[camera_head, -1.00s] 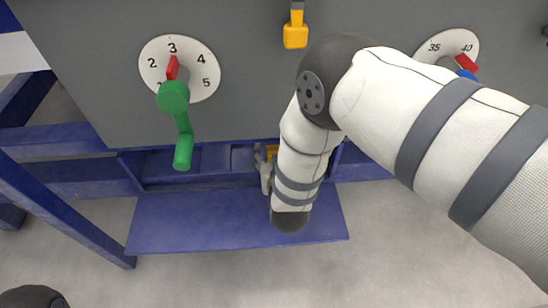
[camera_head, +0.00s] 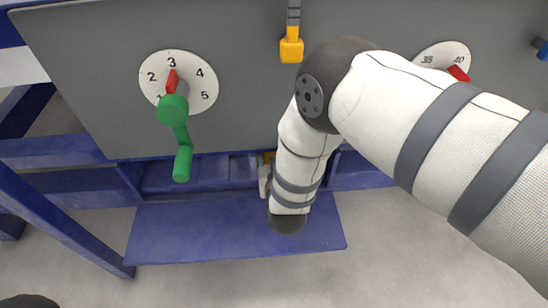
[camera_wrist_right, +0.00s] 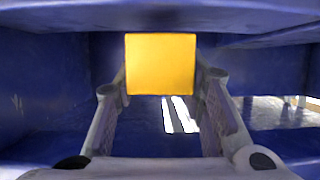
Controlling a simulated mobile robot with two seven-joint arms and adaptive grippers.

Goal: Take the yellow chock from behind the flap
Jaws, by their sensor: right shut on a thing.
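The yellow chock (camera_wrist_right: 160,64) is a square block in the right wrist view, inside a blue compartment. My right gripper (camera_wrist_right: 161,85) is shut on the chock, with one grey finger at each side of it. In the head view only a sliver of the chock (camera_head: 269,157) shows beside my right forearm. The flap (camera_head: 190,235) is a flat blue plate, lowered in front of the compartment, below the grey panel. My right wrist hangs over the flap and hides part of it. My left gripper is not in view.
The grey panel (camera_head: 110,100) stands above the compartment. It carries a dial (camera_head: 205,72) with a green crank (camera_head: 181,135), a yellow-ended lever (camera_head: 291,50) and a second dial (camera_head: 435,52). Blue frame beams (camera_head: 60,218) stand at the left. Grey floor lies in front of the flap.

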